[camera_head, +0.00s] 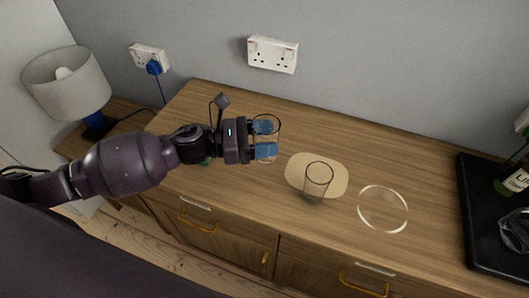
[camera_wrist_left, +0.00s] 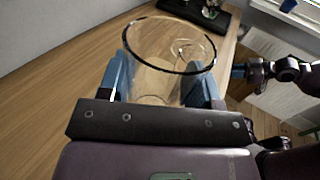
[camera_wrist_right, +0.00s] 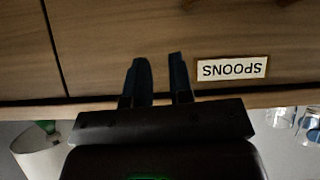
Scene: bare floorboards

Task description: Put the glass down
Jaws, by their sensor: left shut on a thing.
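My left gripper (camera_head: 264,139) is shut on a clear glass (camera_head: 274,134), one blue finger on each side. The glass is upright over the left part of the wooden cabinet top (camera_head: 215,105); whether its base touches the wood I cannot tell. In the left wrist view the held glass (camera_wrist_left: 165,62) fills the space between the fingers and its dark rim faces me. A second clear glass (camera_head: 318,180) stands on a beige oval mat (camera_head: 298,172) to the right. My right gripper (camera_wrist_right: 160,82) is open and empty in front of the drawer fronts.
A clear round dish or ring (camera_head: 405,222) lies right of the mat. A lamp (camera_head: 68,83) stands at the left.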

